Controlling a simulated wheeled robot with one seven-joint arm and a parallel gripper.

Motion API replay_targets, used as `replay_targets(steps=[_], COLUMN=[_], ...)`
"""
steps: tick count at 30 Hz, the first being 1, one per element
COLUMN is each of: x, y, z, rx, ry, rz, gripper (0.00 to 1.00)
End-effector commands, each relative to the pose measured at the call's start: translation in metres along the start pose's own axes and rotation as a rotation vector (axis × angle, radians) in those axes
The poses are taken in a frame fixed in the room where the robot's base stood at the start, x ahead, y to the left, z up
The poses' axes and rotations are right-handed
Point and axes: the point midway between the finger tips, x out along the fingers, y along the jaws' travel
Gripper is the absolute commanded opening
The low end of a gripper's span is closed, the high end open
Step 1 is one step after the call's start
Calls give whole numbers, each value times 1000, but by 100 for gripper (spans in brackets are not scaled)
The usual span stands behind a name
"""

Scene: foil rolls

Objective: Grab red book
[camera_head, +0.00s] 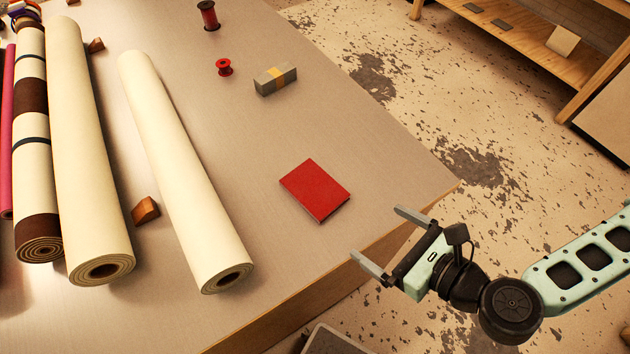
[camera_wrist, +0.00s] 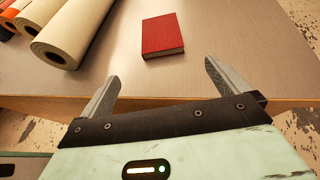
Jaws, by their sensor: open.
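The red book (camera_head: 315,190) lies flat on the table, close to the table's right edge. In the wrist view the red book (camera_wrist: 162,35) is ahead of my fingers, with its spine or page side facing me. My gripper (camera_head: 382,240) is open and empty, just off the table's edge, to the lower right of the book. Nothing touches the book.
Cream rolls (camera_head: 185,175) and (camera_wrist: 68,30) lie left of the book. The table (camera_head: 255,145) is clear around the book.

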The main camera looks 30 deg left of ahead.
Motion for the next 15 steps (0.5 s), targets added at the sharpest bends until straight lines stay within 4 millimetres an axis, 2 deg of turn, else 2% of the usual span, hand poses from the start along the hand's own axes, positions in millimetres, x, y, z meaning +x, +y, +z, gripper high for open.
replay_targets(steps=[5,15], x=[10,45], y=[-2,-2], z=[-3,-5], rx=[27,23], ry=[-10,-9], rz=[-14,-13], gripper=[100,100])
